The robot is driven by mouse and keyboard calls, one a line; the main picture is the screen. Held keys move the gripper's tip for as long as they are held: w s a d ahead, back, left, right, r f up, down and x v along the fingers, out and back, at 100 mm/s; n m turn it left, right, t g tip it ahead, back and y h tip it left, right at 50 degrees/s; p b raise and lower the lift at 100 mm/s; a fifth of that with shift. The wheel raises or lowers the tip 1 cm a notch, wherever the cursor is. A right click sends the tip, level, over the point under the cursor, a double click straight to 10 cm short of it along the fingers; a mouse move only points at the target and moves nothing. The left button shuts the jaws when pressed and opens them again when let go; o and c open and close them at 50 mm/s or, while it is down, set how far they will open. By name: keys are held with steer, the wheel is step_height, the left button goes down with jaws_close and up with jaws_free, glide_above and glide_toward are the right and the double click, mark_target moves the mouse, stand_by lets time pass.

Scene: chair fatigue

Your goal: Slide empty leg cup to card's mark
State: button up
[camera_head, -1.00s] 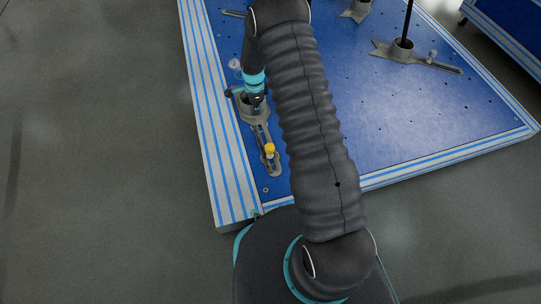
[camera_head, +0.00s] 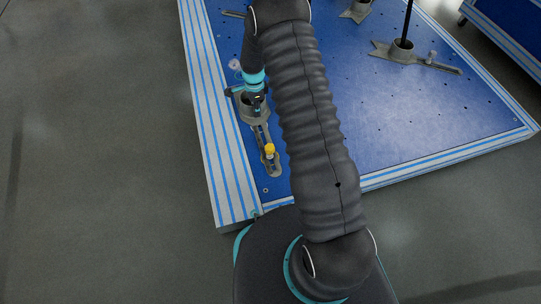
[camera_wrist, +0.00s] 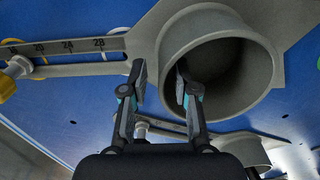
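The empty grey leg cup (camera_head: 253,112) stands on the blue platform's left side, attached to a slotted bar (camera_head: 264,143) with a yellow knob (camera_head: 270,149). In the wrist view the cup (camera_wrist: 262,75) is large, with its round opening facing the camera. The bar there bears a numbered scale (camera_wrist: 70,48). My gripper (camera_wrist: 162,75) has its fingers apart, straddling the cup wall. One fingertip is outside the cup and the other is inside its opening. Gaps seem to show between fingers and wall; contact is unclear. I cannot make out the card or its mark.
The platform has a striped metal edge (camera_head: 216,150). Another cup holding a black post (camera_head: 403,45) stands on the right, and a further grey fixture (camera_head: 356,10) is at the back. My arm covers the platform's middle. Floor (camera_head: 100,150) at left is clear.

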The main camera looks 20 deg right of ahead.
steer(key=shift+r+p, duration=1.2)
steer(key=shift+r, duration=1.4)
steer(key=shift+r, duration=0.1)
steer(key=s+r+n+t+p, duration=0.1)
steer(key=s+r+n, duration=0.25)
steer(key=r, duration=0.75)
steer(key=s+r+n+t+p, duration=0.15)
steer(key=s+r, duration=0.35)
steer(key=r, duration=0.6)
steer(key=s+r+n+p, duration=0.1)
steer(key=s+r+n, duration=0.25)
steer(key=r, duration=0.65)
steer(key=s+r+n+t+p, duration=0.1)
steer(key=s+r+n, duration=0.3)
steer(key=s, duration=0.8)
steer(key=s+r+n+t+p, duration=0.2)
steer(key=s+r+n, duration=0.3)
steer(key=s+r, duration=0.4)
steer(key=s+p, duration=0.1)
steer(key=s, duration=0.3)
steer(key=shift+s+r, duration=0.2)
steer(key=shift+r, duration=0.1)
